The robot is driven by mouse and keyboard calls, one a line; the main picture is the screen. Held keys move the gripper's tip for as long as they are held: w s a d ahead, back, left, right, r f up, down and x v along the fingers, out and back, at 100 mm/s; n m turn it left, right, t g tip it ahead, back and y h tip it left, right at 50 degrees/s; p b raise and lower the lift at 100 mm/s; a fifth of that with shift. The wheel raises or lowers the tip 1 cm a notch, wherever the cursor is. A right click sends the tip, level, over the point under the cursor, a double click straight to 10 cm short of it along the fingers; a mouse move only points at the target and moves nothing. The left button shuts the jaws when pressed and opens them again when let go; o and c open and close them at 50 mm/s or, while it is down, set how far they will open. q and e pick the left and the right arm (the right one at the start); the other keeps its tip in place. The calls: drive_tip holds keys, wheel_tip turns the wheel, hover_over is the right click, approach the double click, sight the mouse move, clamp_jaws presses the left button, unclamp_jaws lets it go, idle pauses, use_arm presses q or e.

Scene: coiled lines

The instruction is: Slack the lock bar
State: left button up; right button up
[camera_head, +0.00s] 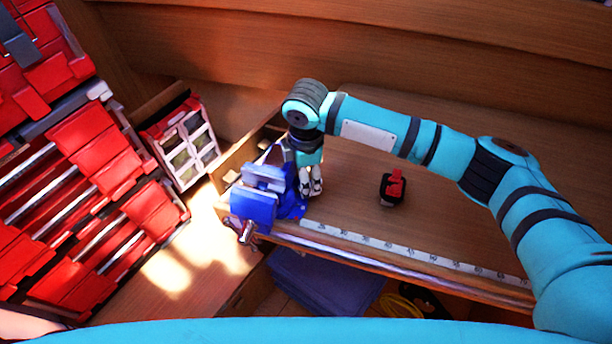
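A blue vise (254,209) is fixed at the left front corner of the wooden bench. A small metal screw end with a bar (245,234) shows at the front of the vise, over the bench edge; I take this to be the lock bar, but its exact angle is hard to make out. My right gripper (311,187) points down just right of the vise, over the bench top. Its pale fingertips are close together, and I cannot tell whether they are open, shut or touching the vise. My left gripper is not in view.
A black box-like item with a red top (394,188) stands on the bench. A white ruler strip (410,251) runs along the front edge. Below lie blue folded cloth (325,284) and a yellow coil (398,304). Red tool drawers (85,195) and a small red-framed cabinet (183,140) stand left.

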drive_tip(key=shift+w+r, duration=0.2)
drive_tip(key=shift+w, duration=0.05)
drive_tip(key=o, duration=0.8)
drive_tip(key=shift+c, duration=0.2)
drive_tip(key=shift+f, duration=0.1)
wheel_tip(320, 180, up, 12)
drive_tip(key=shift+s+r, duration=0.1)
drive_tip(key=shift+s, duration=0.05)
